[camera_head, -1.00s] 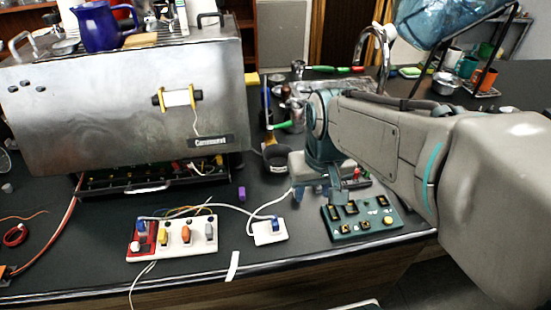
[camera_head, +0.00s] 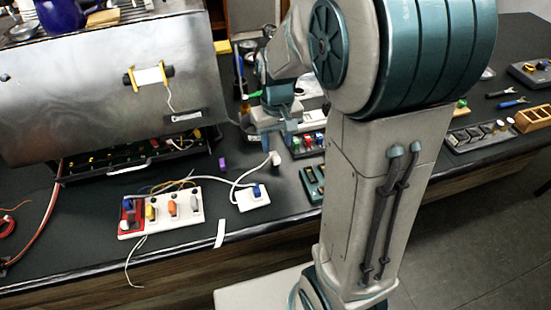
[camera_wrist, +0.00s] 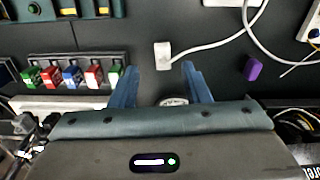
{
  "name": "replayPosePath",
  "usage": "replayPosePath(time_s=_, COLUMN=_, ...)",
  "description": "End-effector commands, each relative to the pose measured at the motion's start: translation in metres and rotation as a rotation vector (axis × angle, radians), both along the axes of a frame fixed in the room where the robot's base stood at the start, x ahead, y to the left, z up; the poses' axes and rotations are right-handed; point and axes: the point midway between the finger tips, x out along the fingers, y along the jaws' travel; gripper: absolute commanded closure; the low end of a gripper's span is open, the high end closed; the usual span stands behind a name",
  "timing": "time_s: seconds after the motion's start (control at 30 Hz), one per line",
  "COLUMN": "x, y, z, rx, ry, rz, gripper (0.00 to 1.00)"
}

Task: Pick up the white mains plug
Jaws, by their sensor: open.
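The white mains plug (camera_wrist: 163,56) lies on the dark worktop, with its white cable (camera_wrist: 205,46) running off to the right in the wrist view. In the head view the plug (camera_head: 275,159) is a small white piece just below my gripper (camera_head: 270,143). In the wrist view my gripper (camera_wrist: 158,72) is open, its two blue fingers apart and nothing between them. The plug appears just beyond the fingertips, between their lines. I cannot tell the height of the fingertips above the worktop.
A white socket box (camera_head: 254,198) with a blue plug stands nearby, left of it a red and white switch panel (camera_head: 160,208). A purple block (camera_wrist: 253,68) lies right of the plug in the wrist view. A row of coloured switches (camera_wrist: 75,75) is at left. The steel brewer (camera_head: 100,85) stands behind.

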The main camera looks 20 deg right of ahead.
Motion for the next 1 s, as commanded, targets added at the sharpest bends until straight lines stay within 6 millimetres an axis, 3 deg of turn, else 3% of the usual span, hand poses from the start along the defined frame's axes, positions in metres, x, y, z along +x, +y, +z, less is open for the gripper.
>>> replayPosePath(time_s=0.17, x=0.0, y=0.001, z=-0.011, rx=0.0, ry=0.002, rz=0.001, gripper=0.57)
replayPosePath(time_s=0.5, x=0.002, y=0.004, z=-0.053, rx=0.0, ry=0.002, rz=-0.001, gripper=0.57)
replayPosePath(time_s=0.8, x=0.002, y=0.005, z=-0.058, rx=0.0, ry=-0.001, rz=0.0, gripper=0.57)
replayPosePath(time_s=0.97, x=0.002, y=0.005, z=-0.058, rx=0.0, ry=-0.001, rz=0.001, gripper=0.99)
replayPosePath(time_s=1.0, x=0.002, y=0.005, z=-0.058, rx=0.0, ry=-0.001, rz=0.001, gripper=1.0)
